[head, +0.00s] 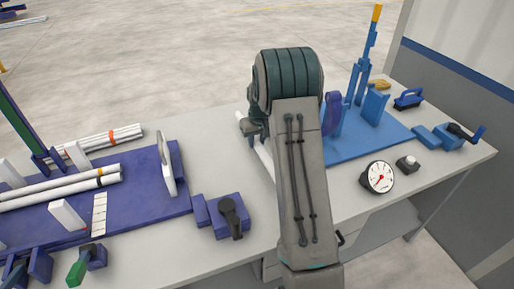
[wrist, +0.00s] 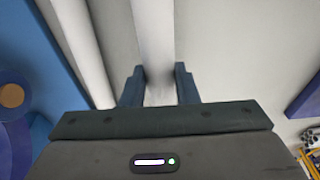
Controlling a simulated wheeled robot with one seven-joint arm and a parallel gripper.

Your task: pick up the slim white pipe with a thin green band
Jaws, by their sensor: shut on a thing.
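My gripper (head: 256,124) is over the middle of the table in the head view, partly hidden behind my arm. In the wrist view its two fingers (wrist: 158,73) are shut on a slim white pipe (wrist: 154,35), one finger on each side. A white pipe (head: 242,117) also shows beside the gripper in the head view, mostly hidden by my arm. No green band shows on the visible part of the held pipe, so I cannot confirm its colour mark. A second white length (wrist: 75,40) runs to its left in the wrist view.
A blue fixture (head: 375,140) stands at right, near a round gauge (head: 379,177). A purple clamp block (head: 228,212) sits at the front.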

